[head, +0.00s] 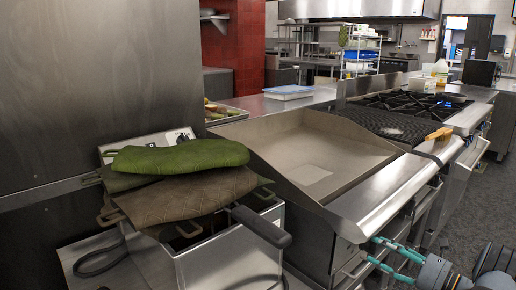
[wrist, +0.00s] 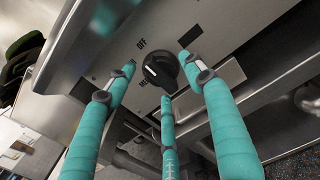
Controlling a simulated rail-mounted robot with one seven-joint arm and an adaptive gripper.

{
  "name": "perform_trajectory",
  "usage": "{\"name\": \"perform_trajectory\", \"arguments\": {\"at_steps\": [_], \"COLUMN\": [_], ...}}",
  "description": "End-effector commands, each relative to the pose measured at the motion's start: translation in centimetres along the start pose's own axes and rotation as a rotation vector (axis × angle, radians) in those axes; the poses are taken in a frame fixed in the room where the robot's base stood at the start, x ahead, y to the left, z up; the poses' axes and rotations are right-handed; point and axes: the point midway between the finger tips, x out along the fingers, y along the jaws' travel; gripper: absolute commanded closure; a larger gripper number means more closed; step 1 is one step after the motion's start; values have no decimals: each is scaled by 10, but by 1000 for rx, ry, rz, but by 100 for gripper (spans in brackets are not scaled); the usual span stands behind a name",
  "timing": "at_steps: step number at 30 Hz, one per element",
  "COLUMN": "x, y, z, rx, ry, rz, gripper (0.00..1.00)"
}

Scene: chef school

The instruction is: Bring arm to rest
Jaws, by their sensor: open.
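My gripper (head: 376,252) has teal fingers and is at the lower right of the head view, in front of the griddle's control panel. It is open. In the wrist view its three fingers (wrist: 160,80) spread around a black knob (wrist: 160,69) on the steel panel, with the word OFF printed above it. Nothing is held between the fingers. I cannot tell whether any fingertip touches the knob or panel. The knob is not discernible in the head view.
The flat griddle (head: 312,160) stands behind the panel. A fryer (head: 225,255) with green and brown cloths (head: 180,157) is at left. A burner range (head: 405,105) and a wooden-handled brush (head: 438,134) lie beyond. The grey floor (head: 475,205) at right is open.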

Motion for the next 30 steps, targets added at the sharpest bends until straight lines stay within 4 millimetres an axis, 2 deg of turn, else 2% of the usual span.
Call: {"name": "perform_trajectory", "arguments": {"at_steps": [3,6,22,25,30], "x": [16,25,23,21,-8], "y": [1,0,0,0,-2], "z": [0,0,1,3,0], "rx": [1,1,-33,7,1], "ry": [1,0,0,0,0], "rz": [2,0,-1,-2,-6], "gripper": [47,47,47,47,47]}}
